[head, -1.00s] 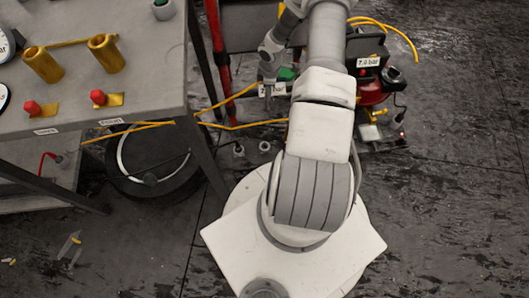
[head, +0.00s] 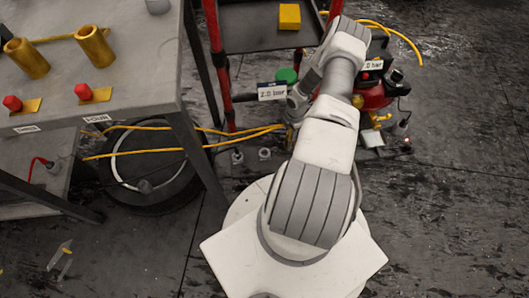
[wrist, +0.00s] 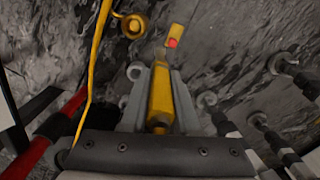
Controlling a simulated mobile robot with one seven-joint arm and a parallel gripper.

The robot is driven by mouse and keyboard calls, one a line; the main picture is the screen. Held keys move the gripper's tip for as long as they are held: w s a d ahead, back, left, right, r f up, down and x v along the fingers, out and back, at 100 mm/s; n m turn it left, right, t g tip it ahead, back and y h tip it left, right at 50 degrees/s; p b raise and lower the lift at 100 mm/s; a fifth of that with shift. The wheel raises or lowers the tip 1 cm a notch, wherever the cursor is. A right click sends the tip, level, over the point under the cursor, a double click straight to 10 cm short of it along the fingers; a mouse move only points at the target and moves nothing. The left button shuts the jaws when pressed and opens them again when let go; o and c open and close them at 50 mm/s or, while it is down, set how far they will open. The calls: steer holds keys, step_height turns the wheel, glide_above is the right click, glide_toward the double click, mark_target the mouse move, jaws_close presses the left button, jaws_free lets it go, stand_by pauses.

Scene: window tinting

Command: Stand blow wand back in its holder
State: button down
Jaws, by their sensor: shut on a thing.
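My gripper (wrist: 160,100) is shut on a yellow tube-shaped thing, which looks like the blow wand (wrist: 160,95). It lies between the grey fingers in the wrist view, over dark floor. In the head view the gripper is low beside the cart, mostly hidden by my arm, and the wand cannot be made out. Two upright brass tubes (head: 93,46) (head: 27,58) stand on the grey table. In the wrist view a yellow ring (wrist: 133,25) shows beyond the gripper. I cannot tell which of these is the holder.
A yellow hose (head: 225,141) runs from the table to near my gripper. A red-framed cart (head: 265,28) carries a yellow block (head: 289,16). Floor at right is clear.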

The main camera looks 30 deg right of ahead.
steer(key=w+a+f+b, duration=0.5)
steer(key=w+a+f, duration=0.2)
steer(key=f, duration=0.3)
steer(key=shift+w+a+f, duration=0.15)
steer(key=shift+w+a, duration=0.25)
steer(key=shift+a, duration=0.15)
steer(key=shift+f+b, duration=0.25)
steer(key=shift+b, duration=0.1)
steer(key=c, duration=0.7)
jaws_free()
steer(key=shift+o, duration=0.2)
steer(key=shift+s+r+p, duration=0.1)
steer(key=shift+r+p, duration=0.05)
steer(key=shift+p, duration=0.5)
